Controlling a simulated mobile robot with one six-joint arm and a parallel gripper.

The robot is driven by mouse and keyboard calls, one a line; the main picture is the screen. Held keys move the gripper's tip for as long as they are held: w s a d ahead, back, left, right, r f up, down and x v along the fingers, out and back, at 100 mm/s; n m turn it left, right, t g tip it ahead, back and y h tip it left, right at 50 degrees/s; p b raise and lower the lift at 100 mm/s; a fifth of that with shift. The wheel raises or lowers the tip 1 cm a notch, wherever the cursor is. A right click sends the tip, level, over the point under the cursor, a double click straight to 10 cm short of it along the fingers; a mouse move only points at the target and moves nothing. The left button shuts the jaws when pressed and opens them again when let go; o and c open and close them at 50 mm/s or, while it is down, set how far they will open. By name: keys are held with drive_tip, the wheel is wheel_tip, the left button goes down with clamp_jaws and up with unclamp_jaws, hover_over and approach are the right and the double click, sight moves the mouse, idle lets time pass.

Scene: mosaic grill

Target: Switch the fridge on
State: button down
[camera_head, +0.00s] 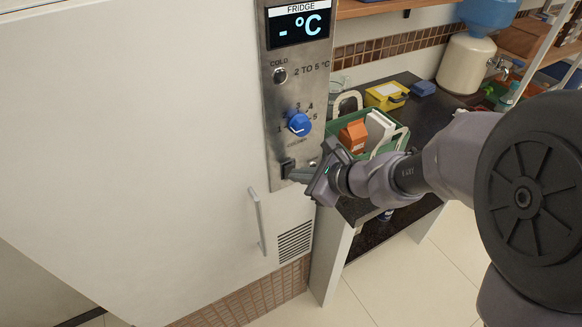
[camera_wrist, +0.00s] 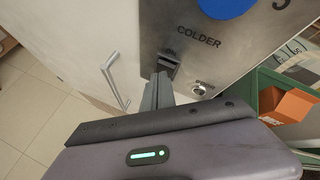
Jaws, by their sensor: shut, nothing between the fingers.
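The fridge (camera_head: 140,130) is a large white body with a metal control panel (camera_head: 293,95) on its right side. The panel's display (camera_head: 300,24) reads "- °C". A blue dial (camera_head: 299,124) sits below it. A black rocker switch (camera_head: 288,168) is at the panel's lower left; it also shows in the wrist view (camera_wrist: 168,63). My gripper (camera_head: 294,175) is shut and empty, its fingertips right at the switch. In the wrist view the shut fingers (camera_wrist: 162,82) reach to just below the switch; I cannot tell whether they touch it.
A fridge door handle (camera_head: 257,221) hangs left of the panel's lower end. A small metal keyhole or knob (camera_wrist: 203,88) is right of the switch. A dark counter (camera_head: 425,125) to the right holds a green crate (camera_head: 368,149) with cartons. Tiled floor is free below.

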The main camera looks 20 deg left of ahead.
drive_tip(key=shift+w+a, duration=0.1)
drive_tip(key=shift+a, duration=0.05)
idle(0.5)
drive_tip(key=shift+s+d+b, duration=0.4)
drive_tip(key=shift+s+d, duration=0.05)
drive_tip(key=shift+d, duration=0.15)
drive_tip(key=shift+f, duration=0.1)
drive_tip(key=s+d, duration=0.1)
drive_tip(key=s+d+b, duration=0.1)
drive_tip(key=s+d, duration=0.1)
drive_tip(key=shift+s+d+f+b, duration=0.15)
drive_tip(key=shift+d+f+b, duration=0.15)
drive_tip(key=shift+d+b, duration=0.05)
